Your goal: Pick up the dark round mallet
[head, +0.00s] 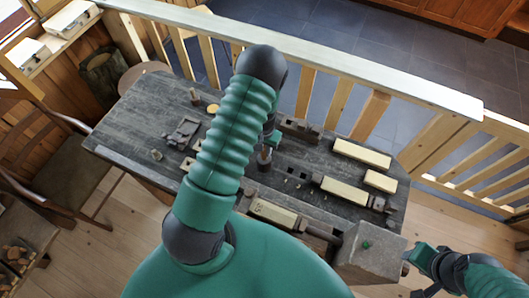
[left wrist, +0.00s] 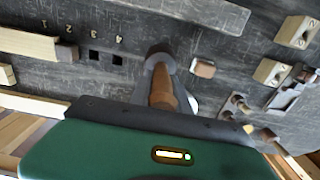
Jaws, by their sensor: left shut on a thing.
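The dark round mallet (head: 264,163) stands on the dark workbench (head: 140,120), its round head down and its wooden handle up. In the left wrist view the dark head (left wrist: 159,62) and the brown handle (left wrist: 162,88) show at the middle, with the handle running into my gripper. My left gripper (head: 269,138) is shut on the handle; my green forearm partly hides that area. The head looks to be at the bench surface, though any small gap is hard to judge. My right gripper (head: 410,260) is at the lower right beside the bench, its jaw state unclear.
Pale wooden blocks (head: 361,153) lie on the bench's right side. A grey block (head: 372,252) stands at its right front. Small square holes (left wrist: 94,54) with numbers lie left of the mallet. A pale railing (head: 330,70) runs behind the bench; a chair (head: 60,185) stands left.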

